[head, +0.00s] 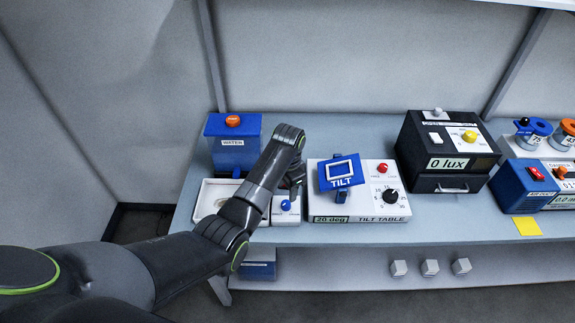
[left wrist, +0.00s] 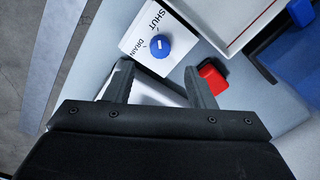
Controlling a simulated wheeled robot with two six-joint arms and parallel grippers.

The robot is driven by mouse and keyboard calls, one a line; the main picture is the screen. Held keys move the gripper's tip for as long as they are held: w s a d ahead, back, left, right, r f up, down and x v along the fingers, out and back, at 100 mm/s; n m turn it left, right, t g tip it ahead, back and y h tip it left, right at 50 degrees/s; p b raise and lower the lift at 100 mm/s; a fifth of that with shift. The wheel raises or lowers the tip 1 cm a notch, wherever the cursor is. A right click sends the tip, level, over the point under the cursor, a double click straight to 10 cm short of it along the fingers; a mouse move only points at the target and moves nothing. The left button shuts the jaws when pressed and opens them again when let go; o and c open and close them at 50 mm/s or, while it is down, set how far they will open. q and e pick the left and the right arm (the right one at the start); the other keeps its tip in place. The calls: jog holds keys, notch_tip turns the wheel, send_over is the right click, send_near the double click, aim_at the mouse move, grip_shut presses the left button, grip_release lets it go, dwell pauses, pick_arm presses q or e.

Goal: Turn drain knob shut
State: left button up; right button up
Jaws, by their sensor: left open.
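The blue drain knob (head: 286,205) sits on a small white box (head: 284,218) beside the water tray. In the left wrist view the knob (left wrist: 160,46) is round, with a short white mark, and the words SHUT and DRAIN are printed beside it. My left gripper (head: 296,186) is above and behind the knob in the head view, partly hidden by its own arm. In the left wrist view its fingers (left wrist: 160,80) are apart with the knob beyond their tips, not between them. My right gripper is not in view.
A blue WATER tank (head: 232,155) with an orange knob stands behind a white tray (head: 207,186). The white tilt table (head: 355,207) is close on the right. A red piece (left wrist: 213,77) lies beside one finger in the left wrist view. The 0 lux box (head: 437,177) is farther right.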

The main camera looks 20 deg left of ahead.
pick_arm(q)
notch_tip(320, 180, up, 10)
jog(key=shift+s+d+b, duration=0.15)
jog(key=shift+b, duration=0.2)
jog(key=shift+f, duration=0.1)
